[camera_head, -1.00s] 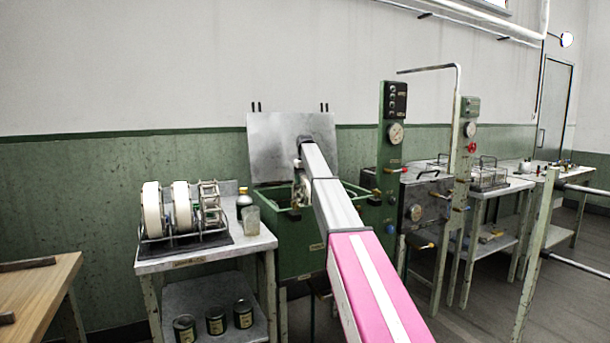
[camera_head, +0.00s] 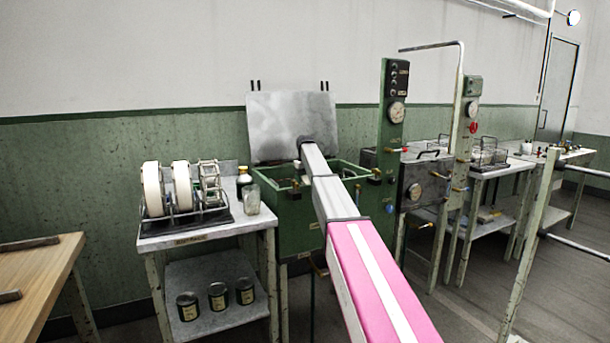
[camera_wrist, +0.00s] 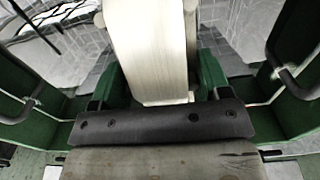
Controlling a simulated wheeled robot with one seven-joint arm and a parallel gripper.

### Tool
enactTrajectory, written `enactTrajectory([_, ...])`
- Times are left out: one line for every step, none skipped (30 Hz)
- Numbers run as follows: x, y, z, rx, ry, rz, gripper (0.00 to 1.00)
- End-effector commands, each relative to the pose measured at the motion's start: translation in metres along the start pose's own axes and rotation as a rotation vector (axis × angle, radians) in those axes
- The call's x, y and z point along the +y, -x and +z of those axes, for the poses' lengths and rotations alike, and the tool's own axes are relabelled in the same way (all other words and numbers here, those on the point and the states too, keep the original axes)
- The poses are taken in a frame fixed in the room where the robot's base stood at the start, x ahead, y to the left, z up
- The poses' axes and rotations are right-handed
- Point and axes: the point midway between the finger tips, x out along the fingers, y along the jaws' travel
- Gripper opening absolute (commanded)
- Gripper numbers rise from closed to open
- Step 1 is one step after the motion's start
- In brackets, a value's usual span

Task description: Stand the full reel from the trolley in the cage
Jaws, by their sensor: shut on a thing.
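In the wrist view, my gripper (camera_wrist: 158,85) is shut on a white reel (camera_wrist: 150,45), with a green finger on each side of its broad pale rim. Only part of the reel shows. In the head view, my arm reaches over the open green basin (camera_head: 312,238), and its end and the held reel are mostly hidden. The basin's green walls flank the gripper in the wrist view. I cannot clearly make out the cage; a grey grid pattern shows beyond the reel. The trolley cannot be told for certain.
A stand (camera_head: 195,240) left of the basin bears a rack with two white reels (camera_head: 182,188) and an open-frame reel (camera_head: 210,183), plus jars. Tins stand on its lower shelf. A raised metal lid (camera_head: 275,122) is behind the basin. Gauge posts (camera_head: 394,150) rise on its right.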

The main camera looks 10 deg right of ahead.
Motion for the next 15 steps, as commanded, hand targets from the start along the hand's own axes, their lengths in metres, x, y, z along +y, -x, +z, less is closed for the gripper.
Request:
enactTrajectory([0.000, -0.005, 0.001, 0.000, 0.000, 0.000, 0.42])
enactTrajectory([0.000, -0.008, 0.000, 0.001, 0.000, 0.000, 0.42])
enactTrajectory([0.000, -0.012, 0.000, 0.001, 0.000, 0.000, 0.42])
enactTrajectory([0.000, -0.015, 0.000, 0.001, 0.000, 0.000, 0.42])
enactTrajectory([0.000, -0.018, 0.001, 0.001, 0.000, 0.000, 0.42])
enactTrajectory([0.000, -0.022, 0.001, 0.000, 0.000, 0.000, 0.42])
enactTrajectory([0.000, -0.025, 0.001, 0.000, 0.000, 0.000, 0.42])
enactTrajectory([0.000, -0.029, 0.001, 0.000, 0.000, 0.000, 0.42])
enactTrajectory([0.000, -0.033, 0.001, -0.001, 0.000, 0.000, 0.42])
enactTrajectory([0.000, -0.036, 0.001, 0.000, 0.000, 0.000, 0.42])
enactTrajectory([0.000, -0.039, 0.001, 0.000, 0.000, 0.000, 0.42])
enactTrajectory([0.000, -0.043, 0.001, 0.001, 0.000, 0.000, 0.42])
enactTrajectory([0.000, -0.046, 0.001, 0.001, 0.000, 0.000, 0.42])
enactTrajectory([0.000, -0.048, 0.001, 0.001, 0.000, 0.000, 0.42])
enactTrajectory([0.000, -0.052, 0.001, 0.001, 0.000, 0.000, 0.42])
